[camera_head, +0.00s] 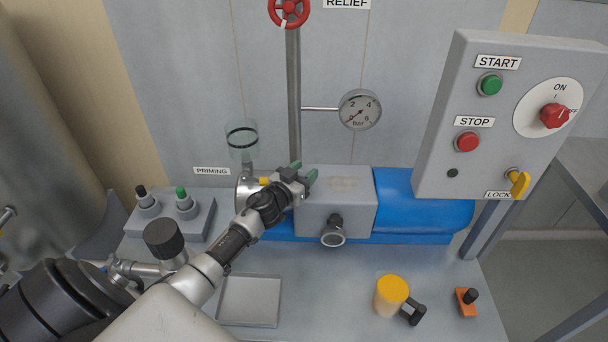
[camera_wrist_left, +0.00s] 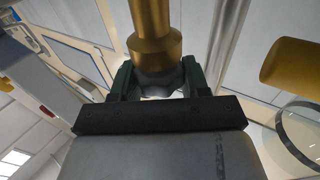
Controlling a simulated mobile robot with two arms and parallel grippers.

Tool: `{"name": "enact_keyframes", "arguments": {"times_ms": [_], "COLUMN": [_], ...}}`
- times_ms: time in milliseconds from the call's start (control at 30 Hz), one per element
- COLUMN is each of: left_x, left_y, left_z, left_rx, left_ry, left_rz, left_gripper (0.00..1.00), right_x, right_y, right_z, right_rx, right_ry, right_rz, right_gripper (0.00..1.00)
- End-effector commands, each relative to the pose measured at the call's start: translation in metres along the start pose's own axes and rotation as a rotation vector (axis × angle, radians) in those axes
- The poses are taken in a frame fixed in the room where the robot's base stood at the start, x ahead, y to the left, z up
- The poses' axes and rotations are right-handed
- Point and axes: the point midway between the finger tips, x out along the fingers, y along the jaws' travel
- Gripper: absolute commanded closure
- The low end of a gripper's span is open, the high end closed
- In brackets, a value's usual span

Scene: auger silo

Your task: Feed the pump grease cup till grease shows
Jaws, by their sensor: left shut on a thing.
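My left gripper (camera_head: 304,171) reaches the left end of the grey pump housing (camera_head: 335,205), its green fingertips close together there. In the left wrist view, its fingers (camera_wrist_left: 158,82) are shut on the dark grey lower part of a brass fitting (camera_wrist_left: 153,30), which seems to be the grease cup. The brass body stands out beyond the fingers. In the head view the gripper hides this fitting, and I see no grease. My right gripper is not in view.
A glass priming cup (camera_head: 242,138) stands left of the gripper. A pressure gauge (camera_head: 360,110) and red relief wheel (camera_head: 289,10) are behind. A control box (camera_head: 490,130) is at right. A yellow cylinder (camera_head: 391,292) and orange block (camera_head: 466,302) stand in front; a shallow tray (camera_head: 249,279) lies left.

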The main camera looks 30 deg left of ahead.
Motion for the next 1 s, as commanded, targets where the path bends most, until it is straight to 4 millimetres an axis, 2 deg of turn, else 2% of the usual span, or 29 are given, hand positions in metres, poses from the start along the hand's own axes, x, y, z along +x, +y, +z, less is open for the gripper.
{"name": "enact_keyframes", "arguments": {"times_ms": [267,600,1000], "left_x": [0.001,0.002,0.001], "left_y": [-0.004,-0.003,-0.002], "left_z": [-0.001,0.001,0.000], "left_rx": [0.008,0.006,0.001], "left_ry": [-0.002,0.000,0.001], "left_rz": [0.260,0.544,0.723], "left_gripper": [0.78,0.78,0.78], "right_x": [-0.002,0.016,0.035], "right_y": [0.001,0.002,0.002], "right_z": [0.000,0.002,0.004], "right_rx": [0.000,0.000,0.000], "right_ry": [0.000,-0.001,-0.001], "right_rz": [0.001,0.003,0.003], "right_gripper": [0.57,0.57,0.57]}}
